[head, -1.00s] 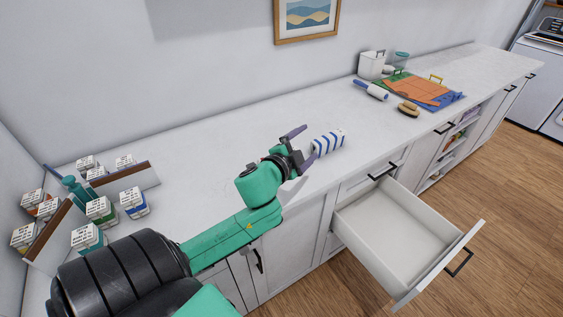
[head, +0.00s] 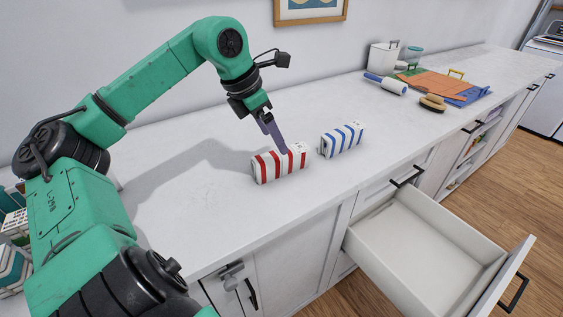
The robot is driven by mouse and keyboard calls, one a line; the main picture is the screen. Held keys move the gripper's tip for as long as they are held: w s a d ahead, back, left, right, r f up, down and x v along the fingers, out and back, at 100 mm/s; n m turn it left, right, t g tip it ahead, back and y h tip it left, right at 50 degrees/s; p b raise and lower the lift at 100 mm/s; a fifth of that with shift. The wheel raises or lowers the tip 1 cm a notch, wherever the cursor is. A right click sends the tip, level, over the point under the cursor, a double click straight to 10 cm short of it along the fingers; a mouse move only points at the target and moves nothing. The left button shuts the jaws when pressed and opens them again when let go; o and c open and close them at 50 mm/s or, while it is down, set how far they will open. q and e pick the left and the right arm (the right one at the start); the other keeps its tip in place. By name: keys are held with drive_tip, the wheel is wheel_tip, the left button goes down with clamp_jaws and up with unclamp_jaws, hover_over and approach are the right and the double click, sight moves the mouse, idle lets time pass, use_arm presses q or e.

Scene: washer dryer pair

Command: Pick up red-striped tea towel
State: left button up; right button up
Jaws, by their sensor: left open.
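The red-striped tea towel (head: 270,168) is a white roll with red stripes, lying on the white counter in the head view. My left gripper (head: 283,148) points down from above, its fingers at the top of the towel's right part. It is open. One finger shows in front of or against the towel; the other is mostly hidden, and I cannot tell whether they touch it. My right gripper is not in view.
A blue-striped towel (head: 341,140) lies just right of the red-striped one. An open, empty drawer (head: 425,235) juts out below the counter (head: 190,200). A lint roller (head: 386,84), a brush (head: 432,102) and folded cloths (head: 440,83) lie farther back.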

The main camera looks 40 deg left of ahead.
sight(281, 156)
use_arm(q)
drive_tip(key=p+x, duration=0.1)
drive_tip(key=x, duration=0.1)
drive_tip(key=p+x, duration=0.1)
drive_tip(key=x, duration=0.2)
drive_tip(key=p+x, duration=0.1)
drive_tip(key=x, duration=0.1)
drive_tip(key=shift+w+a+f+p, duration=0.15)
drive_tip(key=shift+a+f+p, duration=0.1)
drive_tip(key=shift+f+p, duration=0.05)
drive_tip(key=shift+f, duration=0.3)
drive_tip(key=shift+c, duration=1.2)
clamp_jaws()
